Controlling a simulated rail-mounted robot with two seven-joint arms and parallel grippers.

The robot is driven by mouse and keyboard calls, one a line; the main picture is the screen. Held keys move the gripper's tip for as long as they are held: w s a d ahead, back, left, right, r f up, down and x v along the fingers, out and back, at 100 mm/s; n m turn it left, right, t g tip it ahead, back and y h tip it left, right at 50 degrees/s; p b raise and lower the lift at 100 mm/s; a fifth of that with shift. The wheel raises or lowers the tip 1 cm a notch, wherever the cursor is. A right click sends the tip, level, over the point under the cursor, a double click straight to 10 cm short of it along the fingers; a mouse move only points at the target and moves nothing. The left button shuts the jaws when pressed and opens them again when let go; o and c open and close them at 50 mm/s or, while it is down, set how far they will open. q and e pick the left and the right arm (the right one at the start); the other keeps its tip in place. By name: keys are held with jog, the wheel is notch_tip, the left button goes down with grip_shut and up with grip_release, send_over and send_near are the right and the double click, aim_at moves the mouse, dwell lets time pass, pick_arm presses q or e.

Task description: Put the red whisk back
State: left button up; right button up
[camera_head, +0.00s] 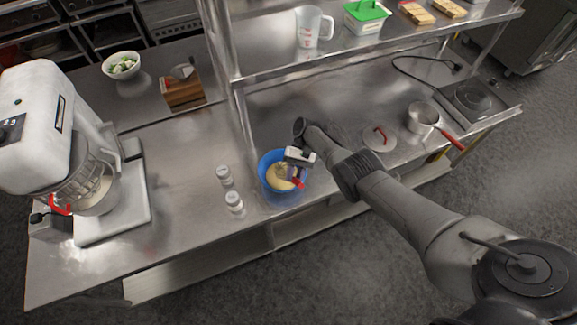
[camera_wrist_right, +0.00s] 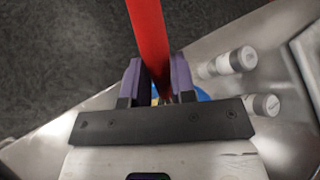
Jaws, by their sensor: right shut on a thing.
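The red whisk shows as a red handle (camera_wrist_right: 147,35) between the purple fingers of my right gripper (camera_wrist_right: 153,82) in the right wrist view. In the head view my right gripper (camera_head: 293,174) is over the blue bowl (camera_head: 266,161), and a bit of red shows beside its fingers. The bowl holds a pale yellow mix (camera_head: 277,178). The whisk's wire end is hidden, so I cannot tell whether it touches the mix. My left gripper is not in view.
Two white-capped shakers (camera_head: 234,201) stand just left of the bowl. A stand mixer (camera_head: 65,135) fills the left end. A wooden holder (camera_head: 183,92) stands behind. A shelf with a measuring jug (camera_head: 309,28) is above. A lid (camera_head: 379,139) and a red-handled pot (camera_head: 422,117) are to the right.

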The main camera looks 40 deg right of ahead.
jog(key=shift+w+a+r+m+t, duration=0.15)
jog(key=shift+w+m+t, duration=0.25)
jog(key=shift+w, duration=0.2)
jog(key=shift+w+a+r+y, duration=0.1)
jog(key=shift+w+a+y, duration=0.05)
jog(key=shift+w+y, duration=0.2)
jog(key=shift+w+a+r+m+t, duration=0.15)
jog(key=shift+w+r+m+t, duration=0.05)
jog(key=shift+w+m+t, duration=0.35)
jog(key=shift+a, duration=0.1)
